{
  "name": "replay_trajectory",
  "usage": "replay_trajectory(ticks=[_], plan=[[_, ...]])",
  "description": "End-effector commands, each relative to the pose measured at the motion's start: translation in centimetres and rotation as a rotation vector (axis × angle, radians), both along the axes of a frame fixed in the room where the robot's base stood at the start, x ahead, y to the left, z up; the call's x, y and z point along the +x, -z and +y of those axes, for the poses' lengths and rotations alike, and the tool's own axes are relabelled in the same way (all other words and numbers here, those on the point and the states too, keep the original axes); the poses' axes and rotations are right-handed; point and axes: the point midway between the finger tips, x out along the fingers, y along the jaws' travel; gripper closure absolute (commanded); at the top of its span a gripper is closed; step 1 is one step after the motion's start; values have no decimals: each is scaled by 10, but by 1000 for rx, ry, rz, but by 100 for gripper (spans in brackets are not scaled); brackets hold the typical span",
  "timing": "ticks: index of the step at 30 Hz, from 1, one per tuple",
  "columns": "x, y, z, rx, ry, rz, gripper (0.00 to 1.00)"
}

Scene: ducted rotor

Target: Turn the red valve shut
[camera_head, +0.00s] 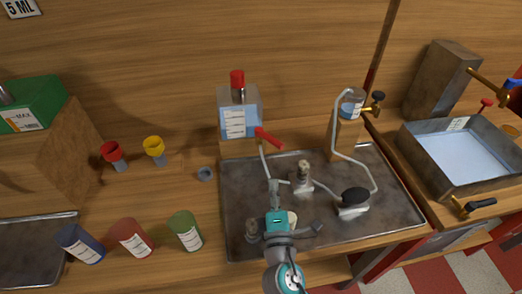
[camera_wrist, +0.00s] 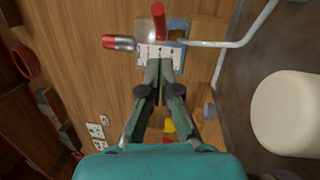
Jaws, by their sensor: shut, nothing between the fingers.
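The red valve handle (camera_head: 268,138) is a red lever at the lower right side of a clear bottle (camera_head: 238,118) with blue liquid. In the wrist view, the red lever (camera_wrist: 158,20) shows at the top, beyond my fingertips, and the bottle's red cap (camera_wrist: 118,42) shows to its left. My gripper (camera_head: 274,184) is shut and empty, below the lever in the head view and apart from it. In the wrist view, its fingertips (camera_wrist: 158,66) overlap the bottle's white label. A pale tube (camera_wrist: 230,42) runs from the bottle's outlet.
A metal tray (camera_head: 390,205) holds a pump-like device (camera_head: 353,200) and other fittings. A second vessel (camera_head: 352,103) with a dark-knobbed tap stands behind it. Red, blue and green cups stand at lower left. A water-filled basin (camera_head: 420,180) is at right, with a smaller red handle (camera_head: 486,103) behind it.

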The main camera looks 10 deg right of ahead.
Motion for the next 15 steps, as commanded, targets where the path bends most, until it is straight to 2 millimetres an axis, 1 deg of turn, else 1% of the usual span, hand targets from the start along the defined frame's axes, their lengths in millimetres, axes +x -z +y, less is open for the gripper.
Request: replay_trajectory(ticks=[3,8,11,15], plan=[[7,-2,-3,-45,40,5,100],[18,-4,-5,-54,50,7,100],[31,-7,-7,-52,50,5,100],[54,-9,-11,-53,50,6,100]])
